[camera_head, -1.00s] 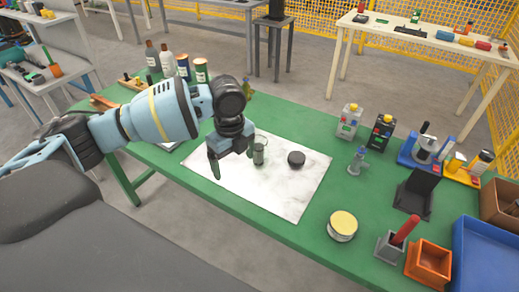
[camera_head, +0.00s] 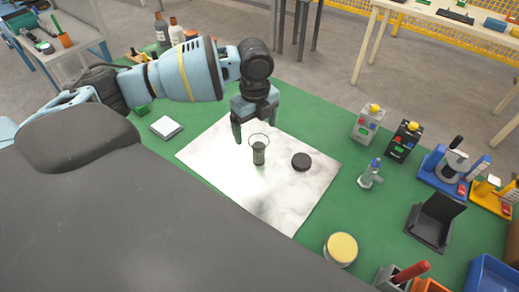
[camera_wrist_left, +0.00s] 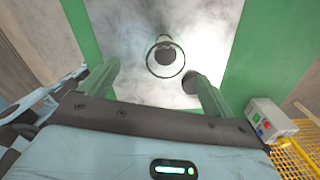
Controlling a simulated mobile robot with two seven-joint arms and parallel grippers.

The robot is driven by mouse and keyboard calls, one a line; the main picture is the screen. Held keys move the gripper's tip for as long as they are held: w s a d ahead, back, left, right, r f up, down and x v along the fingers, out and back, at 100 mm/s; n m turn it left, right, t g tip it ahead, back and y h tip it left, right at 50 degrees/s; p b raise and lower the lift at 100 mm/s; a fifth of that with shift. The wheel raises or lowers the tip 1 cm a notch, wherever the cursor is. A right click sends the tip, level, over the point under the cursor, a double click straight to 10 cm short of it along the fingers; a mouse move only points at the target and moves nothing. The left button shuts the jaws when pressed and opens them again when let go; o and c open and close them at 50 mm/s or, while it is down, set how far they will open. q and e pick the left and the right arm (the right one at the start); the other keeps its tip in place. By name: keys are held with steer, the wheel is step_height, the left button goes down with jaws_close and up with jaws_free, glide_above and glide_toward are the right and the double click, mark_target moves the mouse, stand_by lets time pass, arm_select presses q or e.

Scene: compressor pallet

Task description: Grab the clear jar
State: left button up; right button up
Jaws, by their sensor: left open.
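The clear jar (camera_head: 259,156) stands upright on a pale marbled sheet (camera_head: 220,155) on the green table, with something dark showing in its lower part. My left gripper (camera_head: 255,126) is open and empty, just behind and above the jar in the head view. In the left wrist view, the jar's round rim (camera_wrist_left: 165,72) lies beyond and between the two spread fingers of the left gripper (camera_wrist_left: 152,70). No contact with the jar shows. My right gripper is not in view.
A black round disc (camera_head: 301,162) lies right of the jar. A yellow-topped round tin (camera_head: 341,249), a small blue-capped bottle (camera_head: 371,174) and two boxy containers (camera_head: 367,123) stand farther right. A white square block (camera_head: 166,127) lies left. The sheet around the jar is mostly clear.

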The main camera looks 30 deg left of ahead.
mark_target(259, 150)
arm_select(q)
steer(key=shift+f, duration=0.65)
steer(key=shift+w+f, duration=0.2)
steer(key=shift+f, duration=0.3)
steer(key=shift+w+d+f, duration=0.1)
steer(key=shift+f, duration=1.1)
steer(key=shift+w+d+f, duration=0.1)
steer(key=shift+f, duration=1.05)
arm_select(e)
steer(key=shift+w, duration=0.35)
arm_select(q)
steer(key=shift+c, duration=0.3)
steer(key=shift+r, duration=0.1)
steer(key=c, duration=1.1)
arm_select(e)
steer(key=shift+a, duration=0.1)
